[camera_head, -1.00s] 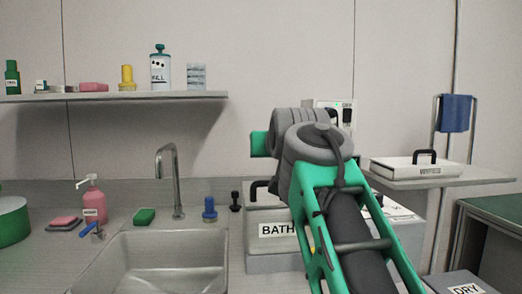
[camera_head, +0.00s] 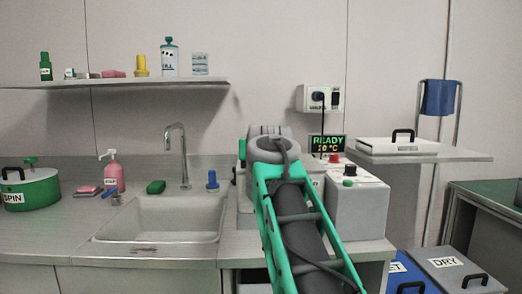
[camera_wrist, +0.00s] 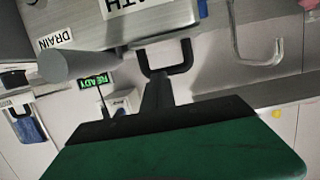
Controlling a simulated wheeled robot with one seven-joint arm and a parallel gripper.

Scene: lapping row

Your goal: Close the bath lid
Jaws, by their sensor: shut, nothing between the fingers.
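The bath (camera_wrist: 95,25) shows upside down at the top of the wrist view, with part of its BATH label and a DRAIN label. In the head view my arm covers most of it. A black U-shaped handle (camera_wrist: 166,57) juts from the bath's lid edge (camera_wrist: 170,36). The lid looks roughly flat on the bath, but I cannot tell whether it is fully down. My gripper (camera_wrist: 157,84) is shut and empty, with its dark fingers at the handle in the picture; I cannot tell whether they touch it. In the head view my gripper is hidden behind my arm.
A grey control box (camera_head: 357,208) with knobs stands right of my arm, below a READY display (camera_head: 327,147). The sink (camera_head: 165,218) and tap (camera_head: 178,155) lie left. A DRY bin (camera_head: 455,270) stands low right. A side shelf (camera_head: 460,155) holds a white handled case (camera_head: 398,147).

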